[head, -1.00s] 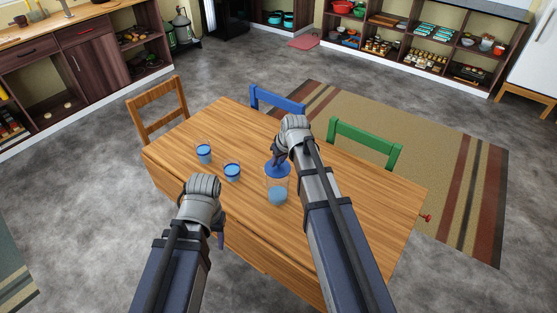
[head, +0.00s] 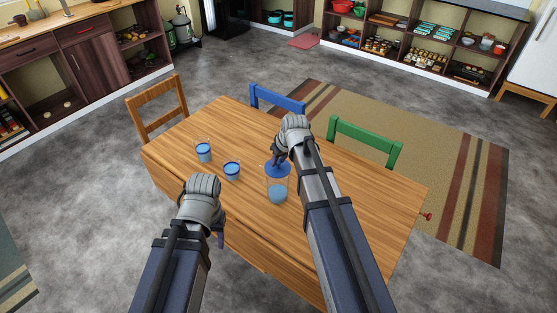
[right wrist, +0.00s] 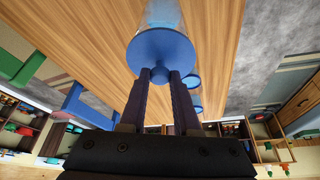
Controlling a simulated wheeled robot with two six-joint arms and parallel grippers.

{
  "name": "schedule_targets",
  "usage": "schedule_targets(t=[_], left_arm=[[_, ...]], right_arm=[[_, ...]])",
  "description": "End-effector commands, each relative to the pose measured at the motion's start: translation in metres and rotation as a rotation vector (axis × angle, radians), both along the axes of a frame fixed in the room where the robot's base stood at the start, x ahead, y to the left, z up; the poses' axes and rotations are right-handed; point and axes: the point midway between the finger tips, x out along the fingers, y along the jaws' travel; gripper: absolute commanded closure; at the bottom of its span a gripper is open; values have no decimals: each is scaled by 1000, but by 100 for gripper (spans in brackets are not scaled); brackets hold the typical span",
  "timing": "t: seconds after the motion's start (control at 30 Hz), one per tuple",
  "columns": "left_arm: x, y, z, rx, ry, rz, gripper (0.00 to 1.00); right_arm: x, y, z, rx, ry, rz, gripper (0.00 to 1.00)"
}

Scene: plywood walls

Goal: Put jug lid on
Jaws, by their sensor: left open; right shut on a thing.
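The clear jug (head: 277,189) with blue contents stands upright on the wooden table (head: 330,220). The round blue lid (head: 272,169) is at the top of the jug. In the right wrist view the lid (right wrist: 160,56) is a blue disc with a knob, with the jug (right wrist: 163,14) just beyond it. My right gripper (right wrist: 160,78) is shut on the lid's knob; it also shows in the head view (head: 279,158). I cannot tell whether the lid is seated on the rim. My left gripper (head: 220,238) is open and empty near the table's front edge, its fingers mostly hidden.
Two blue-rimmed cups, one (head: 204,152) farther left and one (head: 232,171) nearer the jug, stand on the table. A wooden chair (head: 158,108), a blue chair (head: 277,100) and a green chair (head: 364,145) stand around it. The table's right part is clear.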

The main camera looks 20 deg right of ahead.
Motion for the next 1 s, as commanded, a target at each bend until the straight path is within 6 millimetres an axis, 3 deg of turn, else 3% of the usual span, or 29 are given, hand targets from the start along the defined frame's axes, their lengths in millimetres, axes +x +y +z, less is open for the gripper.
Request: schedule_targets(t=[1.0], left_arm=[[0,0,-14,0,0,0,48]], right_arm=[[0,0,-14,0,0,0,100]])
